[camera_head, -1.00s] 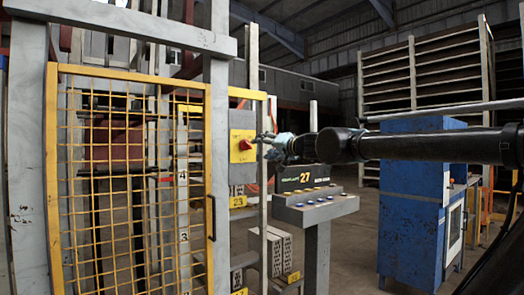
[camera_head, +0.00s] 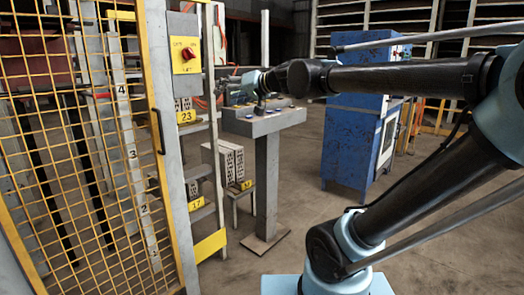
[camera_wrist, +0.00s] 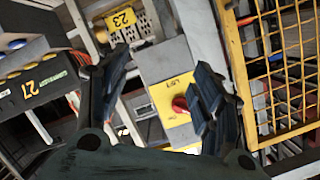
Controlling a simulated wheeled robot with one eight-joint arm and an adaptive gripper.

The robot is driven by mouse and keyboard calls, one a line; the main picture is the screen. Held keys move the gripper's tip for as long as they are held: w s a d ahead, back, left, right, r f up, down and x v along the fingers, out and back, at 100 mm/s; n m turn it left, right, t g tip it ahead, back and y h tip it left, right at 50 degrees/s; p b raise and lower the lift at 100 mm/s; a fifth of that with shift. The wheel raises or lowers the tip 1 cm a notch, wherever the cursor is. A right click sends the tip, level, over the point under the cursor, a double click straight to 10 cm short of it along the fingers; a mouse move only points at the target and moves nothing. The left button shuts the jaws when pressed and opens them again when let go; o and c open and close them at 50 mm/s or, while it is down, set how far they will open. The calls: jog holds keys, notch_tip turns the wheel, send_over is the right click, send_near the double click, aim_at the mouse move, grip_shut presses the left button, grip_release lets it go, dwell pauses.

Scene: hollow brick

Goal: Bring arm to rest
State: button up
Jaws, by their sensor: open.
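My arm reaches from the right across the head view, roughly level, with my gripper (camera_head: 226,88) at its far left end. The gripper is small and partly blurred there, beside the switch box. In the wrist view my gripper (camera_wrist: 160,78) has its two dark fingers spread wide with nothing between them. The red rotary switch (camera_head: 188,54) on its yellow plate shows on the grey box in the head view. In the wrist view the red switch (camera_wrist: 180,104) appears beyond the fingers, near the right one, apparently not gripped.
A grey console (camera_head: 265,120) on a pedestal stands below my forearm. A blue cabinet (camera_head: 352,140) stands behind the arm. The yellow mesh gate (camera_head: 154,100) is at left. Hollow bricks (camera_head: 228,158) sit on a low stand. Open floor lies at lower centre.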

jog(key=s+d+f+m+g+h, duration=0.1)
jog(key=s+d+f+h, duration=0.3)
jog(key=d+f, duration=0.6)
jog(key=s+d+f+m+g+h, duration=0.1)
jog(key=s+d+f+g+h, duration=0.2)
jog(key=s+d+f, duration=0.6)
jog(key=s+d+f+m+g+h, duration=0.1)
jog(key=s+d+f+h, duration=0.4)
jog(key=d+f, duration=0.7)
notch_tip(320, 180, down, 6)
jog(key=shift+s+f+m+g, duration=0.1)
jog(key=shift+s+m+g, duration=0.3)
jog(key=shift+s+g, duration=0.4)
